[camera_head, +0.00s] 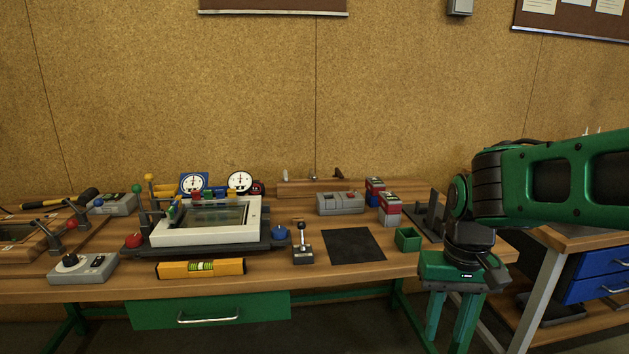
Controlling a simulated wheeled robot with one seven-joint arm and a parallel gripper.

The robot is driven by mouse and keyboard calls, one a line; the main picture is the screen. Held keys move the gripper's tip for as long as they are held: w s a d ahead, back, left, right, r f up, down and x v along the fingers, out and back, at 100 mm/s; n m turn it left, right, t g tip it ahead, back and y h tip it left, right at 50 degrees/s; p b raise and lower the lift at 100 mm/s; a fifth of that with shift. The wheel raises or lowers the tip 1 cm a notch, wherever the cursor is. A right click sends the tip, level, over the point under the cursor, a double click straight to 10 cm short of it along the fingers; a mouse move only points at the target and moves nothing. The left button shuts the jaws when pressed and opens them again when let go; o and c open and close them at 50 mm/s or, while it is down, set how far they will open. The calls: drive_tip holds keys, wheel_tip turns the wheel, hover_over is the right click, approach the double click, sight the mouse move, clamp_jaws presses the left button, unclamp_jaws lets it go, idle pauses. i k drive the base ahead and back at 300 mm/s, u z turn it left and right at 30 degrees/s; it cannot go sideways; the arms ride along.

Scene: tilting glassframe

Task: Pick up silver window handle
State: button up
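A white window frame (176,239) with a dark glass pane (212,215) lies slightly tilted on a dark base on the workbench, left of centre. A small greyish detail (253,219) shows on the frame's right side; it is too small to tell whether it is the silver window handle. My green gripper (450,330) hangs pointing down at the bench's right front, far right of the frame. Its two fingers are apart, with nothing visible between them; the fingertips are near or past the bottom picture edge.
A yellow spirit level (200,269) lies in front of the frame. A black-knobbed lever (302,244), a black mat (354,245) and a green box (408,239) stand between frame and gripper. Round gauges (239,182) stand behind. A green drawer (150,315) has a silver pull (208,320).

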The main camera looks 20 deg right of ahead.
sight(312, 175)
drive_tip(key=z, duration=0.05)
drive_tip(key=i, duration=1)
drive_tip(key=u, duration=0.05)
